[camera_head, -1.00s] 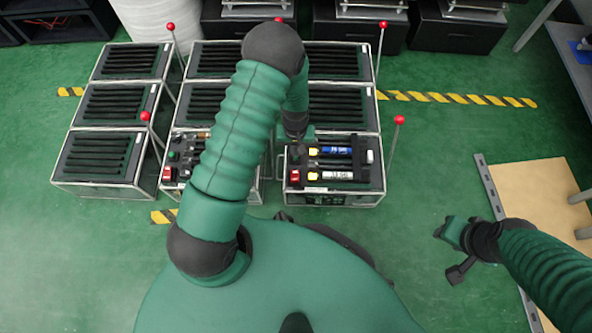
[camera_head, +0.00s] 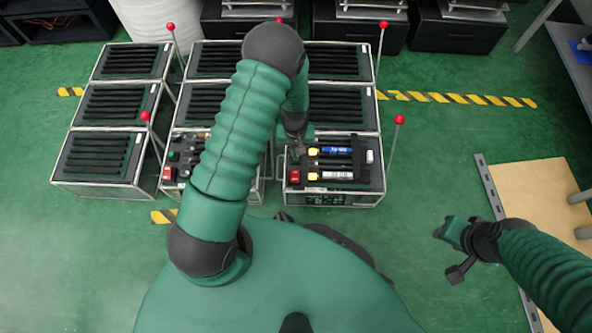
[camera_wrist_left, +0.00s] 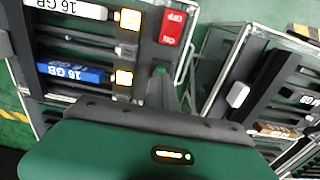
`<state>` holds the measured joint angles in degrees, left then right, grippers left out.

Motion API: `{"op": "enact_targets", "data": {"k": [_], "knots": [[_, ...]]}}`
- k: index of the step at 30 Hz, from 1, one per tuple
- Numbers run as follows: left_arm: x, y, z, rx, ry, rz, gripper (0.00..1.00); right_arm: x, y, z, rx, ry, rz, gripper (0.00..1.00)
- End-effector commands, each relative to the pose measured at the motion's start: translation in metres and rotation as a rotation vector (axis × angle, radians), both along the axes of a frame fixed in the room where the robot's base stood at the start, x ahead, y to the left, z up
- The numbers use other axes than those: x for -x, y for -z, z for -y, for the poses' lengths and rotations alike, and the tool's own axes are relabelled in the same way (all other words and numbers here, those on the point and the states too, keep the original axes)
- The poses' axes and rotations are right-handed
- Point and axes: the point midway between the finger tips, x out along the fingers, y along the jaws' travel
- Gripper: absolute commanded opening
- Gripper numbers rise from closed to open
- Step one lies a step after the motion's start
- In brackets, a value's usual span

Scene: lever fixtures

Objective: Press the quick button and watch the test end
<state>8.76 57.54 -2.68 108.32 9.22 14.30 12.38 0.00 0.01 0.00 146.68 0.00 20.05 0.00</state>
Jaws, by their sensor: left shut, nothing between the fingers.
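The front right test box (camera_head: 374,184) holds a blue-labelled module (camera_head: 336,150) and a white-labelled module (camera_head: 338,175), each with a yellow lit end. A red on/off switch (camera_head: 294,176) is at its left side and also shows in the left wrist view (camera_wrist_left: 172,27). My left gripper (camera_head: 299,152) is shut and empty over the box's upper left corner. In the left wrist view a small green button (camera_wrist_left: 160,71) shows at its fingertip; whether they touch cannot be told. My right gripper (camera_head: 455,248) is off to the right over the floor; its jaws are unclear.
A similar box (camera_head: 178,165) stands to the left, partly behind my left arm. Slotted racks (camera_head: 114,104) stand behind and left, with thin red-knobbed levers (camera_head: 399,120) sticking up. Green floor (camera_head: 440,150) is open to the right. A tan board (camera_head: 535,190) lies at far right.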

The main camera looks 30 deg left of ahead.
Motion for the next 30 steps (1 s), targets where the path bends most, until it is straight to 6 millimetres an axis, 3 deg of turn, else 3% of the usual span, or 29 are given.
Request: {"op": "enact_targets", "data": {"k": [30], "knots": [[0.000, 0.013, 0.000, 0.000, 0.000, 0.000, 0.00, 0.000, 0.008, 0.000, 0.000, 0.000, 0.000, 0.36]]}}
